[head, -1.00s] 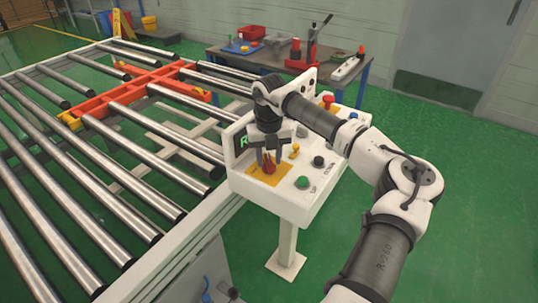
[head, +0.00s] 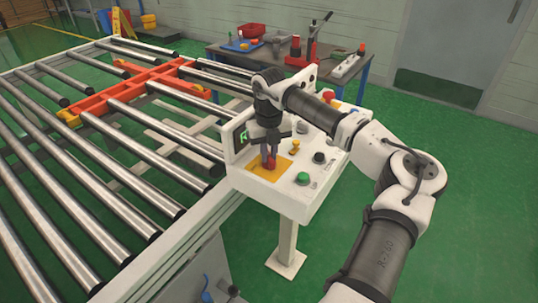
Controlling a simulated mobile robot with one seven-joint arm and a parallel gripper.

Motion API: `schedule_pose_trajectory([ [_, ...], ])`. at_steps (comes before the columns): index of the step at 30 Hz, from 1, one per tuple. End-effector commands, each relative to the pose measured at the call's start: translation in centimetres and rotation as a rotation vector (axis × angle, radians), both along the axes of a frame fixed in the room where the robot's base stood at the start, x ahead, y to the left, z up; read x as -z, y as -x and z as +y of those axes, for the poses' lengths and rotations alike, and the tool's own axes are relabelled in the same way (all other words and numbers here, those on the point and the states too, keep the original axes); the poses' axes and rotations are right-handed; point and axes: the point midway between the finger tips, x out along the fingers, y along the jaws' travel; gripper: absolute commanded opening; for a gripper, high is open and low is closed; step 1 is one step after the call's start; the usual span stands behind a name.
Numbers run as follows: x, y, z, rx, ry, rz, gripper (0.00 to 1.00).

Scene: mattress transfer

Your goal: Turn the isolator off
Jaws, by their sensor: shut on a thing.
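The isolator (head: 271,164) is a small red rotary handle on a yellow plate (head: 259,170), at the left end of the white control box's sloped top. My gripper (head: 269,158) points down over it with its dark fingers closed on the red handle. The fingers hide part of the handle, so its exact angle is hard to tell. A display at the box's left end (head: 243,137) shows a green letter that looks like R.
The control box (head: 290,204) stands on a post beside the roller conveyor (head: 120,175). Close to my gripper are a yellow switch (head: 295,146), a black knob (head: 319,158) and a green button (head: 303,179). A workbench with tools (head: 283,68) stands behind.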

Motion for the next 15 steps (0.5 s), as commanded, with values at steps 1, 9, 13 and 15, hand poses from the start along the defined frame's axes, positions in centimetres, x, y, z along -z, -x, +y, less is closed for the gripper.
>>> schedule_pose_trajectory([
  [1,0.18,-0.09,-0.03,-0.035,0.002,-0.004,0.0],
  [9,0.15,-0.1,-0.01,-0.282,0.0,-0.004,0.0],
  [13,0.07,-0.11,-0.01,-0.406,0.002,-0.005,0.0],
  [15,0.06,-0.1,0.01,-0.472,0.001,-0.005,0.0],
])
